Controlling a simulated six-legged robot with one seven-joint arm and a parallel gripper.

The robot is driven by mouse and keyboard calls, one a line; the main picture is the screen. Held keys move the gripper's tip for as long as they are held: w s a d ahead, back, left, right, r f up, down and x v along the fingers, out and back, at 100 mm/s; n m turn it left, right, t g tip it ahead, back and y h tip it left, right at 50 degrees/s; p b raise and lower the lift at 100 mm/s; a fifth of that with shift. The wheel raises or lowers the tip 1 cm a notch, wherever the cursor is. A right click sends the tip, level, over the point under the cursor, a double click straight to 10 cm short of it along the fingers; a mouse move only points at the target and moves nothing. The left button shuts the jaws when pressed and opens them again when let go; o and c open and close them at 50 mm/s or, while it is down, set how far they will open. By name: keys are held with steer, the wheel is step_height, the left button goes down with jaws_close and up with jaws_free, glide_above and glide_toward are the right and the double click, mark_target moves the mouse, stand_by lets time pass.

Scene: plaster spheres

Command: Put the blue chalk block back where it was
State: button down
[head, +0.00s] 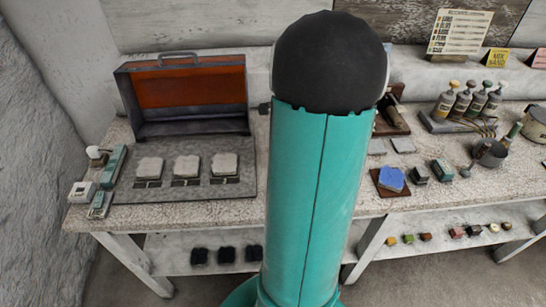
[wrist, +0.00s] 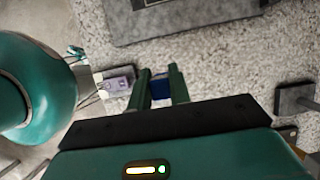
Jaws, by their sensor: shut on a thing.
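In the wrist view a small dark-blue block (wrist: 160,88), which looks like the blue chalk block, sits between the two green fingers of my gripper (wrist: 160,82). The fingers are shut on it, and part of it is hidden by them. Speckled pale worktop shows around and beyond the fingertips. In the head view my teal arm hides the gripper and the held block. A separate blue slab (head: 391,178) lies on a brown board (head: 385,190) on the table, right of my arm.
An open grey case with an orange lid lining (head: 190,88) stands at the back left, with three pale lumps on the grey mat (head: 240,194). Bottles (head: 465,100) and a pot (head: 489,152) stand at right. Small coloured blocks (head: 458,232) line the lower shelf.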

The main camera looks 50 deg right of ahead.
steer(key=f, duration=0.1)
steer(key=w+d+f, duration=0.1)
steer(key=f, duration=0.1)
steer(key=shift+w+d, duration=0.3)
steer(key=shift+d, duration=0.05)
steer(key=shift+f, duration=1.35)
steer(key=shift+f, duration=0.2)
steer(key=c, duration=1.3)
jaws_free()
steer(key=shift+r, duration=0.1)
